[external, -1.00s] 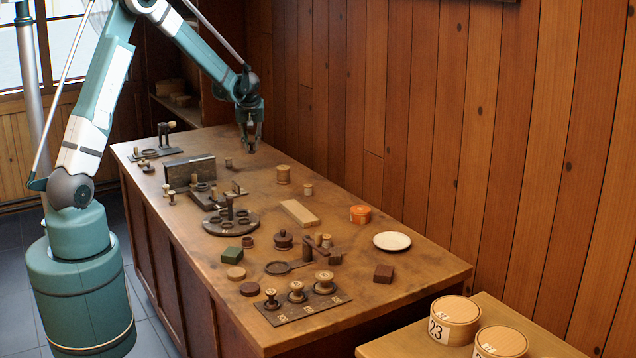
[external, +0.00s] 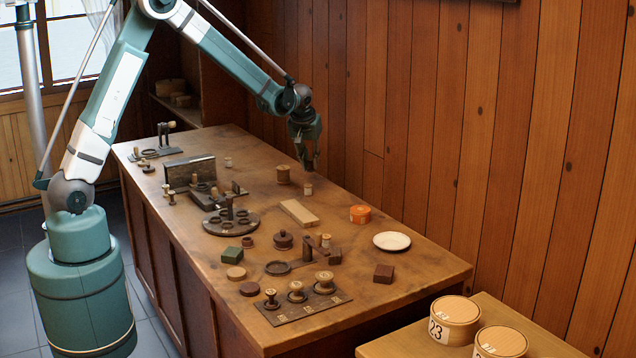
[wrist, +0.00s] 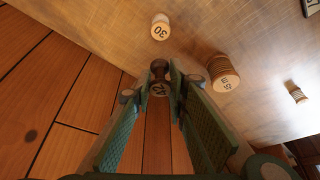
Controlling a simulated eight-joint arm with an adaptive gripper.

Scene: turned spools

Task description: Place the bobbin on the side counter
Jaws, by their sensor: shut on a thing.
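My gripper (external: 310,165) is over the far right edge of the main counter, near the wood wall. It is shut on a dark brown bobbin (wrist: 159,80), which shows between the fingertips in the wrist view with a pale marked end face. The exact marking is hard to read. In the external view the bobbin is mostly hidden by the fingers. The side counter (external: 400,346) is at the lower right, apart from the main counter and well away from my gripper.
The main counter (external: 370,285) holds a pale spool marked 30 (wrist: 160,28), a larger ribbed spool (wrist: 222,75), a small spool (wrist: 298,95), an orange tin (external: 360,214) and a white plate (external: 391,241). Round boxes, one marked 23 (external: 454,318), stand on the side counter.

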